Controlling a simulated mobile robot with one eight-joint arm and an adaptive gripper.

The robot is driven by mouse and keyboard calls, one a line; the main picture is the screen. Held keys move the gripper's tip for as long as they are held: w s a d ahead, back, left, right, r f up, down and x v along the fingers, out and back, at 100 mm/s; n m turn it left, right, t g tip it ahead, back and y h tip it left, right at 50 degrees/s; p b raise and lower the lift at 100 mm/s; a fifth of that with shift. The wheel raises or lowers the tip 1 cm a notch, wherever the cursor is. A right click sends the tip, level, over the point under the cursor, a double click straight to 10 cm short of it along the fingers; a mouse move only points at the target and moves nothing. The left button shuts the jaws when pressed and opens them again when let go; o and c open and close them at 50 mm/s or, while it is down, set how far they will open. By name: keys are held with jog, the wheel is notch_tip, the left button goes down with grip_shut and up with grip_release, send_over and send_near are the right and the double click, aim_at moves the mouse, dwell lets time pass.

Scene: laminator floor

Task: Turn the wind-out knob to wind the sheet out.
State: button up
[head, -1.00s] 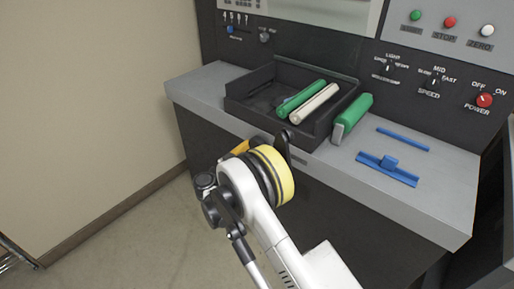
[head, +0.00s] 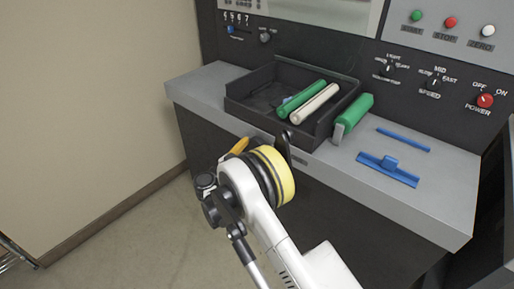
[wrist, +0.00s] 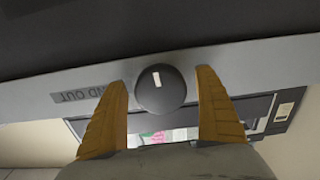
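The wind-out knob (wrist: 161,90) is a round dark knob with a short white mark on its face. In the wrist view the mark stands almost upright, slightly tilted. A label lies beside it, upside down and partly covered by a finger; "OUT" is legible. My gripper (wrist: 162,77) is open, with one orange finger on each side of the knob and a narrow gap showing on both sides. In the head view an orange finger (head: 240,146) shows at the console's front edge, and my arm hides the knob. The sheet cannot be made out.
The grey console ledge (head: 440,192) holds a black tray (head: 240,106) with green and cream rollers, a green roller block (head: 355,112) and blue tools (head: 388,169). The red power knob (head: 485,100) sits on the upright panel. Open floor lies at left.

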jog(key=v, duration=1.2)
dwell(0.3)
